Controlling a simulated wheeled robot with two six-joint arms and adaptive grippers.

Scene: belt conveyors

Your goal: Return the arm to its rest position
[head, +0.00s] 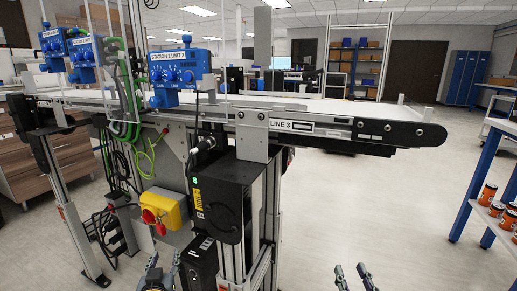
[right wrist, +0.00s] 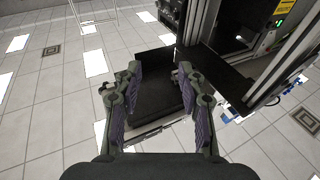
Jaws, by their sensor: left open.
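My left gripper (head: 164,268) shows at the bottom edge of the head view, left of centre, in front of the conveyor's lower frame. Only its fingertips show; it is open, with nothing visible between them. My right gripper (head: 350,268) is at the bottom edge, right of centre, over bare floor. Its fingers are spread and empty. In the right wrist view the same gripper (right wrist: 158,72) has its two fingers well apart, with no object held. Most of both arms is out of view.
The LINE 3 belt conveyor (head: 345,128) crosses ahead. Under it are a black unit (head: 222,200) and a yellow box with a red button (head: 160,212). A blue-framed rack (head: 468,195) with orange-labelled jars (head: 487,194) stands right. The floor (head: 400,220) between is clear.

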